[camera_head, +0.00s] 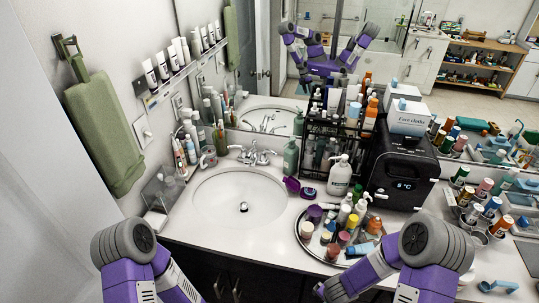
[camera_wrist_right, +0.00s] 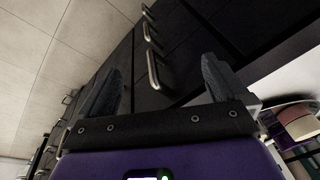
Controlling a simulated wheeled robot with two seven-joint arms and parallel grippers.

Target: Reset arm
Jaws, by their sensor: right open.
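My right gripper (camera_wrist_right: 158,85) is open in the right wrist view, with its two dark fingers apart and nothing between them. Dark cabinet fronts with metal handles (camera_wrist_right: 158,70) lie beyond the fingers. In the head view my right arm (camera_head: 375,270) reaches in from the lower right, bent toward the left, with its far end low in front of the counter edge. My left arm (camera_head: 130,262) shows at the lower left; its gripper is out of the picture.
The counter holds a sink (camera_head: 240,197), a round tray (camera_head: 312,243) crowded with small bottles, a pump bottle (camera_head: 340,175), a black appliance (camera_head: 404,170) and a black rack (camera_head: 318,148). More bottles stand at the right. The counter in front of the sink is clear.

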